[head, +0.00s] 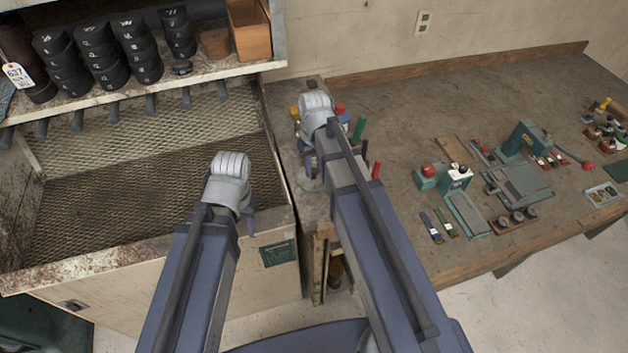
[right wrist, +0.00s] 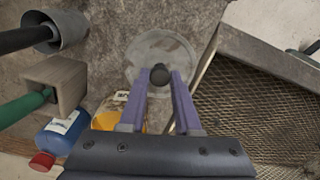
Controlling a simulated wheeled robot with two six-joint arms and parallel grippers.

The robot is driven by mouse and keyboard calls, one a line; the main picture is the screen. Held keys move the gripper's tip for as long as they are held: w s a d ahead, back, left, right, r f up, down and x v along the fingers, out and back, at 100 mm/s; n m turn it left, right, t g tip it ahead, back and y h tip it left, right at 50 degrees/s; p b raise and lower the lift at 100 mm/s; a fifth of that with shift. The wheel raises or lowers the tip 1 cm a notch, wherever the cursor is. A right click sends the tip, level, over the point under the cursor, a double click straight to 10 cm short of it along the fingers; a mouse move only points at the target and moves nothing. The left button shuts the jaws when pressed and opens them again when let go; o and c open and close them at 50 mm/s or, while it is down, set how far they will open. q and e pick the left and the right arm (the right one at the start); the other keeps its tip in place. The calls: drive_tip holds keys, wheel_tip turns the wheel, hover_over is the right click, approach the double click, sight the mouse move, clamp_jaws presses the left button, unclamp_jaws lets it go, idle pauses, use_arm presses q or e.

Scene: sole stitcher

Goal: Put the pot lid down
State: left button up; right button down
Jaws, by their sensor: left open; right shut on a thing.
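The pot lid (right wrist: 140,52) is a round, greyish, see-through disc with a black knob (right wrist: 160,75). In the right wrist view my right gripper (right wrist: 161,88) is shut on the knob, with one purple finger on each side. The lid is over the grey worktop beside the mesh tray; I cannot tell whether it touches the surface. In the head view my right gripper (head: 308,165) is above the narrow left end of the bench, and my arm hides much of that spot. My left gripper (head: 249,222) is open over the front of the mesh-bottomed tray, its fingers partly hidden by the wrist.
A blue bottle (right wrist: 62,132) with a red cap, a yellow container (right wrist: 108,112), a wooden block (right wrist: 60,80) and a grey cup (right wrist: 68,28) crowd beside the lid. The mesh tray (head: 150,130) has a raised rim. The bench (head: 400,110) has clear room behind its tools.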

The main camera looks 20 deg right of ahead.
sight(314, 170)
drive_tip(key=shift+f+b, duration=1.8)
drive_tip(key=shift+b, duration=0.05)
drive_tip(key=shift+f, duration=0.15)
drive_tip(key=c, duration=0.6)
unclamp_jaws()
wheel_tip(314, 170, up, 12)
drive_tip(key=p, duration=1.2)
drive_tip(key=shift+r, duration=0.25)
drive_tip(key=s+a+h, duration=0.1)
drive_tip(key=s+a, duration=0.9)
drive_tip(key=s, duration=0.4)
drive_tip(key=shift+s+a+n, duration=0.15)
drive_tip(key=shift+a+n, duration=0.1)
drive_tip(key=shift+n, duration=0.05)
